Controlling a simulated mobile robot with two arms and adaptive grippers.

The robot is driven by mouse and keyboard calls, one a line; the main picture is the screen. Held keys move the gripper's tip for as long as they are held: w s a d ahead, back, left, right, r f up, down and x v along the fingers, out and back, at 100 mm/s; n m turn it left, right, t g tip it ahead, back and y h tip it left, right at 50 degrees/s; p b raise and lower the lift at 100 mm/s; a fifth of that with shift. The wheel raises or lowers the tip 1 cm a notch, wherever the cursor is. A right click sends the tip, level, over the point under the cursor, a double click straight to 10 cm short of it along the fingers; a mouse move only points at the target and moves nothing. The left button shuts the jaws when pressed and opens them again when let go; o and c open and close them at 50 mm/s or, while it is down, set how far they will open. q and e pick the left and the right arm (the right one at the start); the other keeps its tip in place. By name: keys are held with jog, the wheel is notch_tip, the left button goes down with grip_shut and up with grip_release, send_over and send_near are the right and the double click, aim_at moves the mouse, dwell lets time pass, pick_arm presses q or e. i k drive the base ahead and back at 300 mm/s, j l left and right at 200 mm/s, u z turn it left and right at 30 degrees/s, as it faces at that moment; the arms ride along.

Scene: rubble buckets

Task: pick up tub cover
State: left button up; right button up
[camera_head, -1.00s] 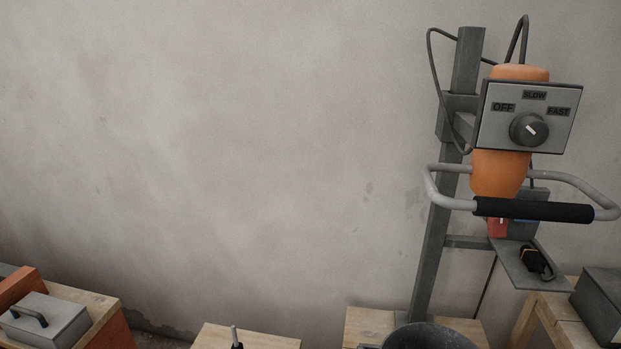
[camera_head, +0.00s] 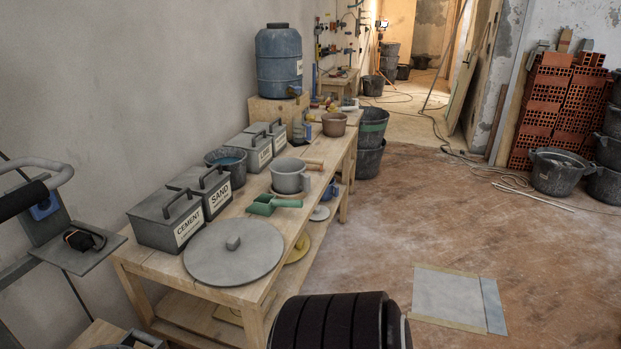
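A round grey cover (camera_head: 233,261) with a small block knob on top lies flat on the near end of the wooden workbench (camera_head: 262,294). It is likely the tub cover. Part of it reaches close to the bench's front edge. Neither of my grippers shows in the head view, and nothing touches the cover.
Behind the cover stand the grey cement box (camera_head: 170,221) and sand box (camera_head: 208,188). A green scoop (camera_head: 272,204) and a grey pot (camera_head: 289,178) lie farther along. A black ribbed cylinder (camera_head: 340,322) fills the bottom middle. Open floor (camera_head: 420,210) extends right of the bench.

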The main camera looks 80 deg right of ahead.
aim_at(233, 251)
jog(key=z, duration=1.95)
jog(key=i+l+u, duration=0.1)
jog(key=u, duration=0.3)
jog(key=l+u, duration=0.25)
jog(key=u, duration=0.2)
jog(key=l+u, duration=0.25)
jog(key=u, duration=0.15)
jog(key=l+u, duration=0.25)
jog(key=u, duration=0.2)
jog(key=i, duration=0.05)
